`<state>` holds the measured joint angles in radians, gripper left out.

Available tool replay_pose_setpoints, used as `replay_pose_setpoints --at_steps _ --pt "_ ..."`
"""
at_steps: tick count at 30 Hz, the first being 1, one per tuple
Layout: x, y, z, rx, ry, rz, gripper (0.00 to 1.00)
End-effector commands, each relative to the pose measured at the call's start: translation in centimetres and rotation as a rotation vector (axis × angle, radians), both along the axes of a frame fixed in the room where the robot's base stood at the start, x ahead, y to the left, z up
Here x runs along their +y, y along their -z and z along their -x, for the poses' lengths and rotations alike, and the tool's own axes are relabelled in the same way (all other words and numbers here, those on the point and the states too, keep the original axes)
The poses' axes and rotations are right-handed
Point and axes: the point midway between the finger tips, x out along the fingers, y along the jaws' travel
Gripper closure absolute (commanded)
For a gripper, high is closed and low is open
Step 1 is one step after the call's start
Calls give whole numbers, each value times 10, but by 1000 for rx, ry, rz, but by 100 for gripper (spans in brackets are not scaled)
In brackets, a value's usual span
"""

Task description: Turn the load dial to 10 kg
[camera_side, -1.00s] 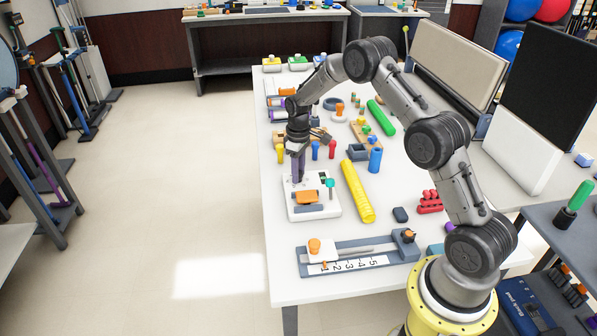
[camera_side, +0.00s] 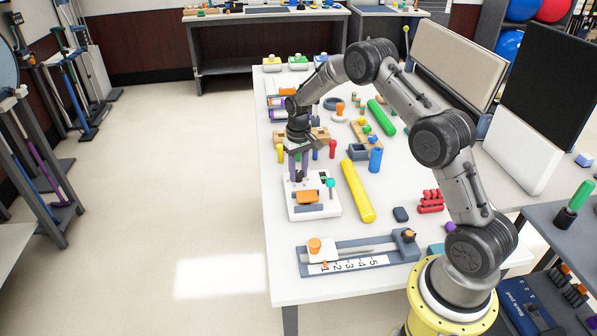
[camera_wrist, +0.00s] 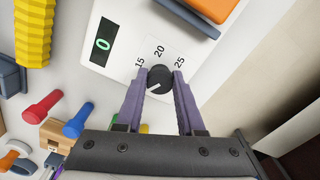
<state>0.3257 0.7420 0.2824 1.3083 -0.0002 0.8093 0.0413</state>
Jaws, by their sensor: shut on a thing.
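The stepper unit (camera_side: 328,209) is a white box with an orange pedal (camera_side: 308,197) on the white table. Its load dial (camera_wrist: 159,79) is a dark round knob with a pale pointer line directed down-left in the wrist view. The marks 15, 20 and 25 show around its far side; lower marks are not visible. The display (camera_wrist: 102,41) reads a green 0. My gripper (camera_wrist: 160,84) has its purple fingers on either side of the dial, shut on it. In the side view, my gripper (camera_side: 298,177) points down at the unit's back left.
A yellow roller (camera_side: 358,190) lies right of the unit. A slider board (camera_side: 350,262) with a number scale lies in front. Red and blue pegs (camera_wrist: 42,107) and a wooden block (camera_wrist: 58,135) are near the gripper in the wrist view.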

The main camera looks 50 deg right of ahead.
Motion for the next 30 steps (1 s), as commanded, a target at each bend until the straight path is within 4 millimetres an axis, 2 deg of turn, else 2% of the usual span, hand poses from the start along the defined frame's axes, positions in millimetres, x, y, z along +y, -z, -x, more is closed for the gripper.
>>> replay_pose_setpoints --at_steps 10,11,15,25,30 --pt "0 -2 -1 -2 1 1 100" --pt "0 -2 -1 -2 1 1 59" --pt "0 -1 -1 -2 1 1 34" --pt "0 -2 0 -1 1 0 32" --pt "0 -19 -1 -4 1 1 32"
